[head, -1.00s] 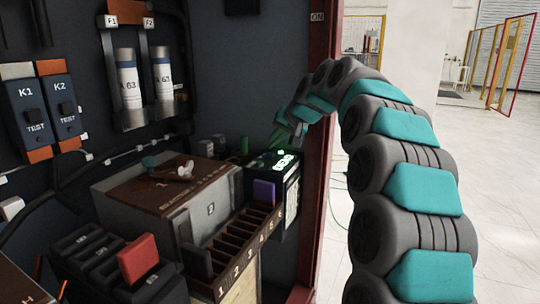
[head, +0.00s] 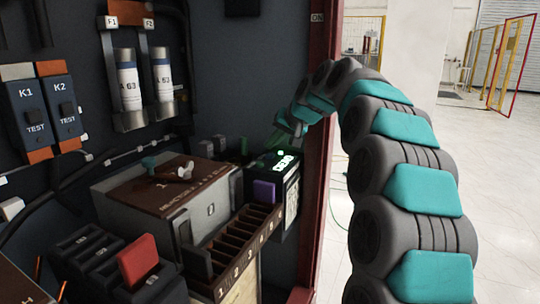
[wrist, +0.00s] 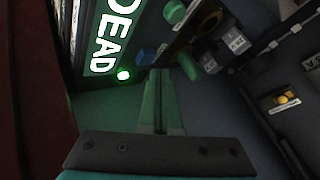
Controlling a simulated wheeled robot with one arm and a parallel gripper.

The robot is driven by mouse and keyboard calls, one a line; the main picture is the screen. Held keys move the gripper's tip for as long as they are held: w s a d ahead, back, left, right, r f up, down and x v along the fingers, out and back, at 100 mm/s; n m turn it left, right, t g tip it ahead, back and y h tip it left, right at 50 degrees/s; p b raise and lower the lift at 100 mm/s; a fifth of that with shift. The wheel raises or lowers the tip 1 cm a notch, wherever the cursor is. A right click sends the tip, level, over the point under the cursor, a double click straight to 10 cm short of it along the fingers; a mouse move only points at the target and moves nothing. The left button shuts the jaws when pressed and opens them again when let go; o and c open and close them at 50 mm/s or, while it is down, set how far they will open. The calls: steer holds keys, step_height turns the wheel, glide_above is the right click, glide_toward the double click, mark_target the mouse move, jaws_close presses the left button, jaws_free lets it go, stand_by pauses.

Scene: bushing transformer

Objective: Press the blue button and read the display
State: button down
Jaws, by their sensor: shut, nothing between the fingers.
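A black meter box (head: 290,190) with a lit green display (head: 284,164) stands beside the cabinet's right post. In the wrist view the display (wrist: 104,38) shows large letters, "EAD" clear after a cut-off letter that looks like D. A dark blue button (wrist: 145,56) lies next to the display, just beyond my fingertips. My gripper (wrist: 161,72) is shut and empty, its green fingers pointing at that panel; I cannot tell whether they touch the button. In the head view my gripper (head: 284,138) is small and dim above the meter.
A green cylinder (wrist: 175,12) and a teal knob (wrist: 188,65) are close to the fingers. A numbered slot rack (head: 232,245), a purple block (head: 264,191) and a brown-topped box (head: 165,190) stand left of the meter. The red post (head: 325,150) is close to my arm.

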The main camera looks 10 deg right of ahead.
mark_target(272, 155)
stand_by(0.7)
steer(key=shift+f, duration=0.4)
steer(key=shift+f+b, duration=0.45)
steer(key=shift+f, duration=0.05)
stand_by(0.6)
steer(key=shift+r, duration=0.1)
steer(key=shift+r+p, duration=0.6)
steer(key=shift+r, duration=0.2)
steer(key=shift+r, duration=0.1)
steer(key=shift+r+p, duration=1.6)
steer(key=shift+r, duration=0.85)
